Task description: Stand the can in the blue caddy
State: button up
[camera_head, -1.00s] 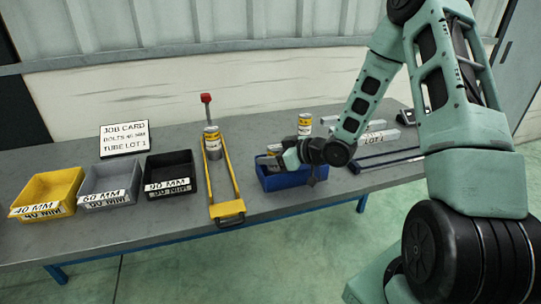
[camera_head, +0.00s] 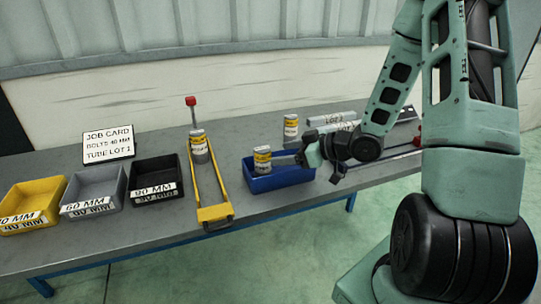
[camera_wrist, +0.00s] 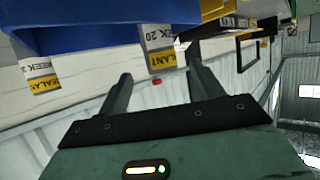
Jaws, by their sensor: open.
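The blue caddy (camera_head: 283,180) stands on the grey bench near its front edge. A yellow-and-white labelled can (camera_head: 262,160) stands upright in its left part, its lower end hidden by the caddy wall. My gripper (camera_head: 306,157) is to the right of this can, over the caddy's right end, open and apart from it. In the wrist view my fingers (camera_wrist: 158,85) are spread with nothing held between them. That view also shows the blue caddy (camera_wrist: 90,32) and two labelled cans beyond the fingers; I cannot tell which cans they are.
A similar can (camera_head: 290,127) stands behind the caddy. Another can (camera_head: 199,147) sits in a yellow frame (camera_head: 216,213) to the left. Yellow (camera_head: 32,205), grey (camera_head: 93,192) and black (camera_head: 154,182) bins and a job card (camera_head: 108,143) are further left. Metal bars (camera_head: 332,121) lie behind my gripper.

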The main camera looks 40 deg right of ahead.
jog(key=shift+v, duration=1.15)
